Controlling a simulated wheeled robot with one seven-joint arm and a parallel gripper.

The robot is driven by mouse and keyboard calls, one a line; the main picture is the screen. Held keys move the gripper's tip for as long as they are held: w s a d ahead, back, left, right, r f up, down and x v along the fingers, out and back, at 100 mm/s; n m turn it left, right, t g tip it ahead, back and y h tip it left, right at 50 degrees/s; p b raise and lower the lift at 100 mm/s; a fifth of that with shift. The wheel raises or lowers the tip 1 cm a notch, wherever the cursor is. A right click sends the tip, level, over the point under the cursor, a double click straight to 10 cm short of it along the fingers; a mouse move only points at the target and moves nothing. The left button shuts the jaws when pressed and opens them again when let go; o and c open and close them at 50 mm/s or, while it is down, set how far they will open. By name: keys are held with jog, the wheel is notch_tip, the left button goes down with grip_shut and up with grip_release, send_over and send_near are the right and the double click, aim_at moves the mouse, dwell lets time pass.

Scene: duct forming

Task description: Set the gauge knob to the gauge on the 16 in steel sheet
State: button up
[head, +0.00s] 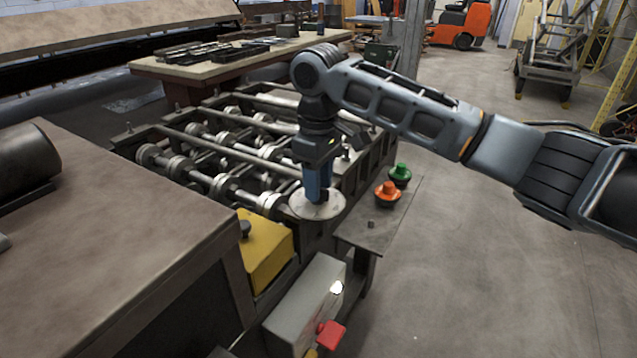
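A pale round dial plate (333,207), which looks like the gauge dial, lies at the near right end of the roller machine. My gripper (318,197) points straight down onto the middle of this plate, its blue fingertips at or just above it. The fingers hide the knob, if one is there, and I cannot tell whether they are closed around it. No dial marks can be read at this size. I cannot make out a steel sheet marked 16 in this view.
The roller machine (220,180) has several shafts in an open frame. A green button (399,172) and an orange button (387,191) sit on a small metal shelf (372,238) beside the dial. A yellow box (263,252) and a grey switch box (305,305) stand nearer. Open floor lies right.

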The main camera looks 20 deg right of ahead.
notch_tip(320, 180, up, 7)
jog(key=shift+r+b, duration=0.15)
jog(key=shift+b, duration=0.45)
